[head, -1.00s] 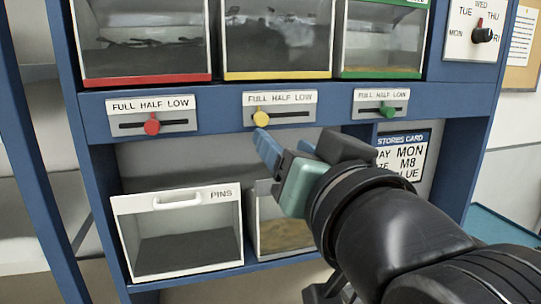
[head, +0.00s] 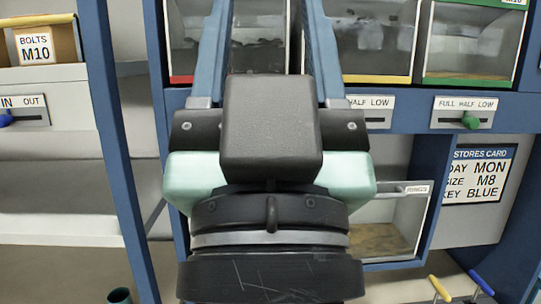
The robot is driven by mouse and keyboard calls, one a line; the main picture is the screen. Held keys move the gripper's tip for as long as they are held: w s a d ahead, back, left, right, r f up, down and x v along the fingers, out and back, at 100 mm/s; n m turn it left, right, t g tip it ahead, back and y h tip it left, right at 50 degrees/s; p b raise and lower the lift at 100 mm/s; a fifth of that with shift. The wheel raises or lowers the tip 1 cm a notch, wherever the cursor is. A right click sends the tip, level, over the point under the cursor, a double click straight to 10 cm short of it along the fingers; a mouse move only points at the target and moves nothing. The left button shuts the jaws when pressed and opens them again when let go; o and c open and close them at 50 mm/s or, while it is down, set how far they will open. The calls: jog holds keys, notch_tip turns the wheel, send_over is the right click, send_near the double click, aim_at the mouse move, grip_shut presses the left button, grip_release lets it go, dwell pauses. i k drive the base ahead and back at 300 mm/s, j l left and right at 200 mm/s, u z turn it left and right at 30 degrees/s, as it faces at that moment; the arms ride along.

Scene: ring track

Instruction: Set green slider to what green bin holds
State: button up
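The green slider (head: 470,120) sits on a plate lettered FULL HALF LOW, with its knob roughly under HALF. The green bin (head: 472,81) is the clear-fronted one above it, with a green lower edge. A thin brownish layer shows along its bottom, and the rest behind the front looks empty. My gripper (head: 268,20) is at the picture's centre left, pointing up, with two blue fingers spread wide apart. Nothing shows between them; their tips run out of the top of the picture. It is left of the green slider and apart from it.
The yellow-edged bin (head: 376,79) stands left of the green one; its slider plate is mostly hidden by my gripper. A lower bin (head: 405,225) and a stores card (head: 479,174) are below. Yellow (head: 438,287) and blue (head: 482,283) handles show at bottom right.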

aim_at(470, 123)
jog(key=k+j+z, duration=0.1)
jog(key=z, duration=0.85)
